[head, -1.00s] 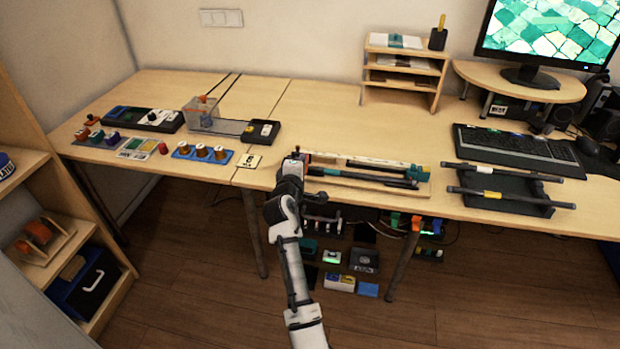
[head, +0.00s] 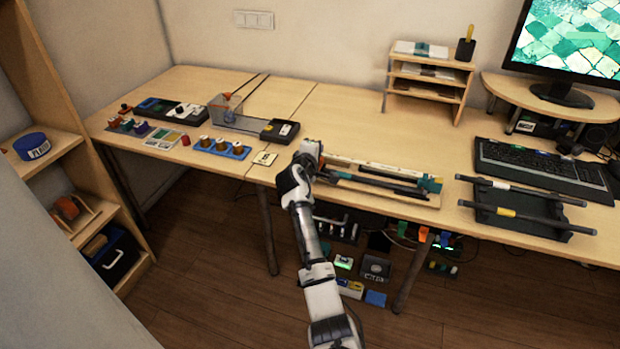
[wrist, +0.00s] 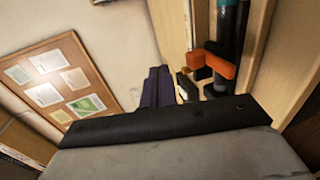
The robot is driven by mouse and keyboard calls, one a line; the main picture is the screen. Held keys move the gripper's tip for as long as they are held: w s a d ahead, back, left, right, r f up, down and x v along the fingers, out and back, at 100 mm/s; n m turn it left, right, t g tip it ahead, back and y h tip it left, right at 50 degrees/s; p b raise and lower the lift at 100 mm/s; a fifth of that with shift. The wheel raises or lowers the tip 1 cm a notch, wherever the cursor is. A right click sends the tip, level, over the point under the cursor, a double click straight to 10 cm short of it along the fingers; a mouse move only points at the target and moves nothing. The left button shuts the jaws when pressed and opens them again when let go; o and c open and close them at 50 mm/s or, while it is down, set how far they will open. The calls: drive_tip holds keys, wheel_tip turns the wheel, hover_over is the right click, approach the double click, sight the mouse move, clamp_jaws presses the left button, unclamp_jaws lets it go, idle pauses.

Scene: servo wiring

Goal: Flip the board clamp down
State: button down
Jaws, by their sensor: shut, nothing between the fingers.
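My gripper (head: 310,150) is at the left end of a wooden tray (head: 432,200) near the desk's front edge, in the head view. Its fingers (wrist: 159,86) show dark and together in the wrist view, with nothing between them. An orange lever-like piece (wrist: 212,64) with black parts sits at the tray's end, to the right of the fingers and apart from them in the picture. It may be the board clamp, but I cannot tell for sure. In the head view my arm hides this end of the tray.
Long dark rods and a white strip (head: 375,168) lie on the tray. A black rack with two bars (head: 520,212) stands to the right, with a keyboard (head: 540,165) behind it. A flat black device (head: 279,131) is to the left.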

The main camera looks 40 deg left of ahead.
drive_tip(key=shift+d+r+p, duration=0.1)
drive_tip(key=shift+r+p, duration=0.4)
drive_tip(key=shift+r, duration=0.1)
wheel_tip(320, 180, up, 13)
drive_tip(key=shift+s, duration=0.15)
idle(0.3)
